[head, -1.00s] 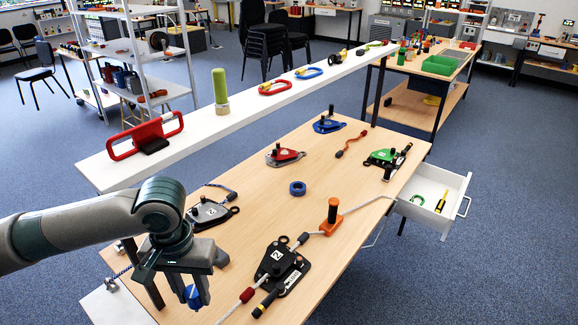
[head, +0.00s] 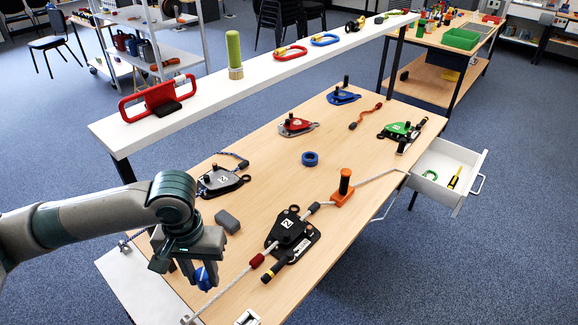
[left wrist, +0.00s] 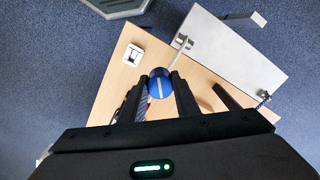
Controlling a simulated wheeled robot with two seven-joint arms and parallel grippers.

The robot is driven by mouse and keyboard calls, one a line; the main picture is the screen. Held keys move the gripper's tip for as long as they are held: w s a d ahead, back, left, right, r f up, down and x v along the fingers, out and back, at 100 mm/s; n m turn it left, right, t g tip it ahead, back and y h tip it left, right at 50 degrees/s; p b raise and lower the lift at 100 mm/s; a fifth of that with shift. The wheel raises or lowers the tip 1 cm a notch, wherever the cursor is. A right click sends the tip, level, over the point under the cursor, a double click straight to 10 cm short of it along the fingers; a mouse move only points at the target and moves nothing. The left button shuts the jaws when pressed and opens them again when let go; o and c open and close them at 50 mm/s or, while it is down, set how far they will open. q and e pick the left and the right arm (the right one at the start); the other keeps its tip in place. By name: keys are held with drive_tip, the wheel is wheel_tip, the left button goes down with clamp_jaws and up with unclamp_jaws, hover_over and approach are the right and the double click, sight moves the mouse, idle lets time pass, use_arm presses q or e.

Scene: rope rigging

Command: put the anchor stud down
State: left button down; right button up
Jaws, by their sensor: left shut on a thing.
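My left gripper (head: 205,275) is shut on a blue round-headed piece (head: 203,279), which I take to be the anchor stud. In the left wrist view the blue head with a white stripe (left wrist: 160,85) sits between the two dark fingers (left wrist: 158,102). In that view it appears over the near end of the wooden table (left wrist: 108,80). Its lower part is hidden, and I cannot tell whether it touches the surface. My right gripper is not in view.
A white rope (head: 225,287) runs from a metal post to a black rope device (head: 292,235) right of the gripper. A grey block (head: 228,221) lies behind the gripper. A small white fixture (head: 247,317) is at the near edge. Bare wood lies around the blue ring (head: 310,158).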

use_arm(q)
drive_tip(key=s+f, duration=0.3)
drive_tip(key=f, duration=0.5)
drive_tip(key=shift+s+a+f, duration=0.1)
drive_tip(key=shift+f, duration=0.05)
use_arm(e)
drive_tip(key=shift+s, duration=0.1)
